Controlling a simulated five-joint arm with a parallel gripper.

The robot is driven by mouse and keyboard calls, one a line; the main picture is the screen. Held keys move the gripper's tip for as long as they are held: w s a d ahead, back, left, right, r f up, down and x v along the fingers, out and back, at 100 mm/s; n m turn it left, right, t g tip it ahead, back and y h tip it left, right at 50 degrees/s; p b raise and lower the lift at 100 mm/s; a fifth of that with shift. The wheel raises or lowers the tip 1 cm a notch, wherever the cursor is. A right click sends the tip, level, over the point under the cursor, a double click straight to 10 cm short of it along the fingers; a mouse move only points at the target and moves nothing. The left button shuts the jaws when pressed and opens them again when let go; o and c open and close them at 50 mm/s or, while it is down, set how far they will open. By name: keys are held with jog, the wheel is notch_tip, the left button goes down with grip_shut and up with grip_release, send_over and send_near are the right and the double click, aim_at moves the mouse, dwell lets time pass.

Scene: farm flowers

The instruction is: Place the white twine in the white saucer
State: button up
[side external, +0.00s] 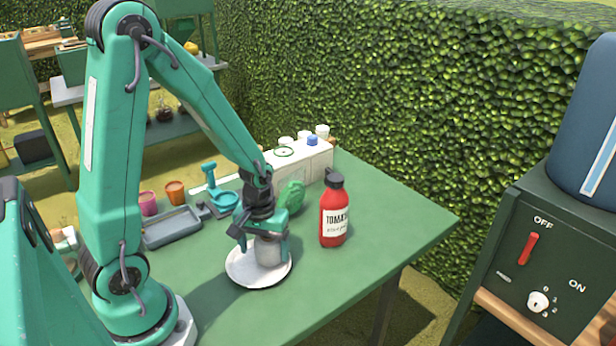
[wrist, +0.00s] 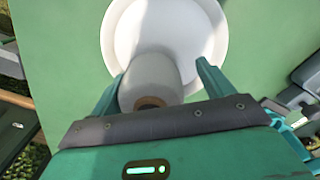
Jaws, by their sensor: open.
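The white twine (side external: 268,252) is a pale grey-white spool that appears to stand upright on the white saucer (side external: 240,270). The saucer is a round plate on the green table. In the wrist view the twine (wrist: 150,76) shows its brown core end toward me, with the saucer (wrist: 165,25) behind it. My gripper (wrist: 160,72) is open, with one finger on each side of the twine. There is a visible gap at the right finger; the left finger is close to the spool, and I cannot tell whether it touches. In the side view my gripper (side external: 262,232) is directly above the twine.
A red tomato bottle (side external: 334,215) stands right of the saucer. A green lumpy item (side external: 291,197) is just behind my gripper. A grey tray (side external: 171,229), small pots and a white box (side external: 300,160) are farther back. The table's front right is clear.

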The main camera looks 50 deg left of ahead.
jog(key=shift+r, duration=6.05)
jog(key=shift+s+d+r, duration=0.1)
jog(key=shift+d+r, duration=0.05)
jog(key=shift+r, duration=0.25)
jog(key=s+d+r+m+t, duration=0.4)
jog(key=s+r+m+t, duration=0.1)
jog(key=r, duration=0.4)
jog(key=shift+s+d+r+m+t, duration=0.2)
jog(key=shift+s+r+m+t, duration=0.25)
jog(key=shift+m, duration=0.85)
